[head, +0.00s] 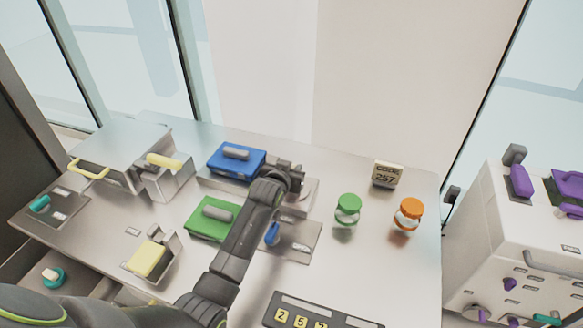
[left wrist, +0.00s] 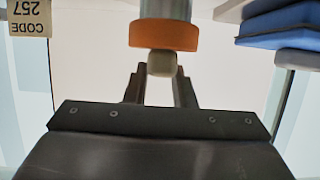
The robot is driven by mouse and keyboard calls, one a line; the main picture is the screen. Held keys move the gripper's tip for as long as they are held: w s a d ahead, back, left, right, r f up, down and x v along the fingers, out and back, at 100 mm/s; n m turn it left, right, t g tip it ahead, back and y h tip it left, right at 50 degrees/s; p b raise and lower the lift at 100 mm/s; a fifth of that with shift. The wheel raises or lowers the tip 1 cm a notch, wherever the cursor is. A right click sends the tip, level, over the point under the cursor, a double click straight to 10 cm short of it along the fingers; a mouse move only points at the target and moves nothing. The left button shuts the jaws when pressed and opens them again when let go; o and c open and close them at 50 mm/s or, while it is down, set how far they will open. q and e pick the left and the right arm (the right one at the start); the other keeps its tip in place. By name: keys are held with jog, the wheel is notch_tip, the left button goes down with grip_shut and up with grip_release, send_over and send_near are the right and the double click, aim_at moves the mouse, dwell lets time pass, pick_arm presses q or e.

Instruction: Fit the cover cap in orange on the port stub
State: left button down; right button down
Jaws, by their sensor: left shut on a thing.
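The orange cover cap (left wrist: 163,35) shows in the left wrist view with a pale knob (left wrist: 161,63) on its near side. My left gripper (left wrist: 160,72) is shut on the knob, with a dark finger on each side. A grey cylinder, seemingly the port stub (left wrist: 165,8), lines up directly behind the cap. The cap meets its end in the picture; I cannot tell how far it sits over it. In the head view my left gripper (head: 296,182) is beside the blue block, and the cap and stub are hidden by it. My right gripper is not in view.
A blue block (head: 236,160) and a green block (head: 212,218) stand left of my arm. A green-lidded jar (head: 348,210), an orange-lidded jar (head: 408,215) and a code sign (head: 387,175) stand to the right.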

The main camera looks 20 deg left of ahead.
pick_arm(q)
jog(key=shift+f, duration=0.3)
dwell(0.7)
jog(key=c, duration=0.7)
grip_release()
jog(key=shift+o, duration=0.2)
jog(key=shift+r, duration=0.1)
jog(key=shift+r+p, duration=3.15)
jog(key=shift+p, duration=0.25)
jog(key=shift+f, duration=0.1)
